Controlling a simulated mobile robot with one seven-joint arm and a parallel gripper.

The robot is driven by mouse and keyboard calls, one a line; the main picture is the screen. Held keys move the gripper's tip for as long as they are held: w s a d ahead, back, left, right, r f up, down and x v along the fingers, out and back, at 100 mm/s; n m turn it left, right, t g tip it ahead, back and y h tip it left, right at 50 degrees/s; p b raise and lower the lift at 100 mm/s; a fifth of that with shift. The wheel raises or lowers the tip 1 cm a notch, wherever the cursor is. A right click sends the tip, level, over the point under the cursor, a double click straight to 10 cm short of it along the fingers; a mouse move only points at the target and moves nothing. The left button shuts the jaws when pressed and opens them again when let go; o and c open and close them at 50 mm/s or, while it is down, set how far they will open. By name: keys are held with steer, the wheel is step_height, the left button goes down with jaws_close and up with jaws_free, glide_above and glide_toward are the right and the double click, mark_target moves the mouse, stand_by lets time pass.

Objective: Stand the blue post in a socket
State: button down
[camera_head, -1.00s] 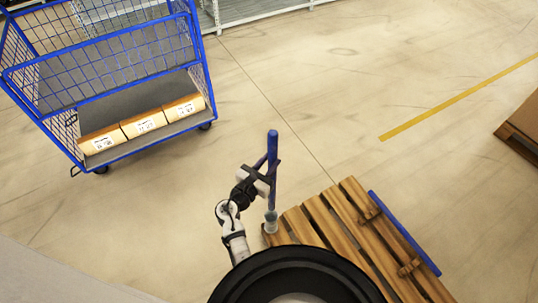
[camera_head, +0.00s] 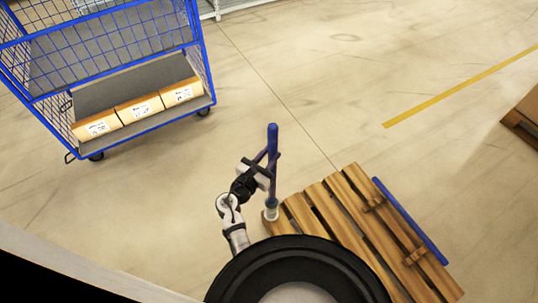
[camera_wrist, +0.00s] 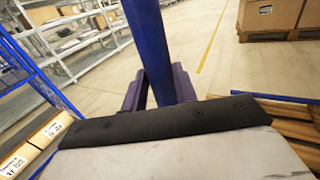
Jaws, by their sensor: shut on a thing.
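The blue post (camera_head: 272,140) stands upright in the head view, with its lower end at a pale grey socket (camera_head: 271,213) on the near-left corner of the wooden pallet (camera_head: 330,205). Whether the end is seated fully inside the socket cannot be told. My gripper (camera_head: 271,162) is shut on the post partway up. In the wrist view, the post (camera_wrist: 149,45) rises between the purple-grey fingers (camera_wrist: 158,88); its lower end is hidden. A second blue post (camera_head: 410,221) lies along the pallet's right side, by small wooden blocks.
A blue wire cage cart (camera_head: 120,50) with several labelled boxes (camera_head: 140,108) stands at upper left. Another pallet (camera_head: 522,125) is at the right edge. A yellow line (camera_head: 460,87) crosses the floor; the floor between is clear.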

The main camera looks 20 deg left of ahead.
step_height(320, 180, down, 9)
steer(key=b, duration=0.5)
steer(key=shift+r+b, duration=0.2)
steer(key=shift+b, duration=0.15)
stand_by(0.3)
steer(key=c, duration=1)
jaws_free()
steer(key=shift+s+f, duration=0.1)
steer(key=shift+f, duration=0.05)
steer(key=b+v, duration=0.1)
steer(key=v, duration=0.6)
steer(key=shift+s, duration=0.15)
